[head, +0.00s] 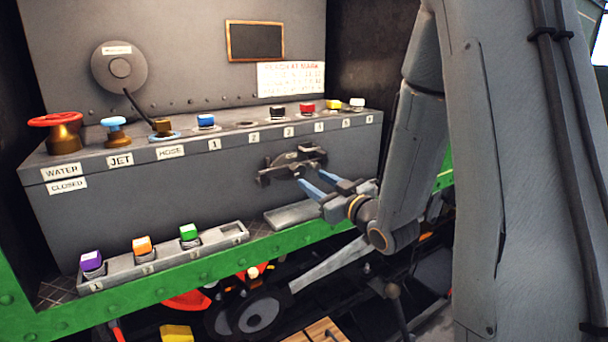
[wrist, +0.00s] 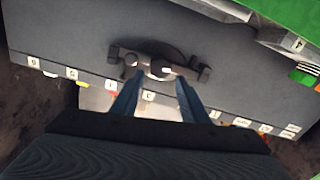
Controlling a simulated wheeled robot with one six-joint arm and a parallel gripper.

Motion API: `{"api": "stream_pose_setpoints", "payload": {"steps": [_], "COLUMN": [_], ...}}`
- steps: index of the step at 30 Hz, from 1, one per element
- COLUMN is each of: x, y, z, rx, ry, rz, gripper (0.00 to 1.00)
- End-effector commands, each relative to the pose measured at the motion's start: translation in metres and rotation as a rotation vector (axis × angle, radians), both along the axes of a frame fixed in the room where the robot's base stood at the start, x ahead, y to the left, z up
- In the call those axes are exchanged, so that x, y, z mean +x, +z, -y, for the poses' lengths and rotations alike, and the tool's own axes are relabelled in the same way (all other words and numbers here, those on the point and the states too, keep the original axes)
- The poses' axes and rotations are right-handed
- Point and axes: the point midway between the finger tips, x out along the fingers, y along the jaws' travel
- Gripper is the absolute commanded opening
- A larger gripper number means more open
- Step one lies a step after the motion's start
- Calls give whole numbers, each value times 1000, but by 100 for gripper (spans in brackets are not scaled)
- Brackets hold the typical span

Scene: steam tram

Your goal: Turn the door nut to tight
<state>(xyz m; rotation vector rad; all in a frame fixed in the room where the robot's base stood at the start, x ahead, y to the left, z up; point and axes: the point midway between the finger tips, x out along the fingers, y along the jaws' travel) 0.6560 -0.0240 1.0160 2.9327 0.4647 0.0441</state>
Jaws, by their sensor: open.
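The door nut (wrist: 160,70) is a small round piece with a pale face, at the middle of a dark crossbar (wrist: 190,73) over a dark round door (wrist: 150,50) in the front of a grey box. In the head view the door and crossbar (head: 265,178) are partly hidden by my gripper. My gripper (head: 305,180) has blue fingers and points at the door. In the wrist view my gripper (wrist: 156,86) is open, its fingertips apart with the nut just beyond them, roughly centred. I cannot tell whether a finger touches it.
On the box (head: 210,200) top stand a red handwheel (head: 55,120), a blue jet knob (head: 116,130) and several coloured blocks. A lower tray (head: 160,262) holds purple, orange and green blocks. A grey ledge (head: 290,216) juts below the door. A green beam (head: 210,280) runs along the front.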

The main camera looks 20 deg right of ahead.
Motion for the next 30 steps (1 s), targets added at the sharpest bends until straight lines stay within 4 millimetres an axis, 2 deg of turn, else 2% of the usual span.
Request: {"api": "stream_pose_setpoints", "payload": {"steps": [6,12,23,28,30], "x": [33,53,58,58,58], "y": [0,0,0,0,0], "z": [-12,-18,-19,-19,-19], "rx": [0,0,-1,-1,-1], "ry": [3,2,0,0,0], "rz": [-1,-1,-2,-2,-2], "gripper": [41,41,41,12,10]}}
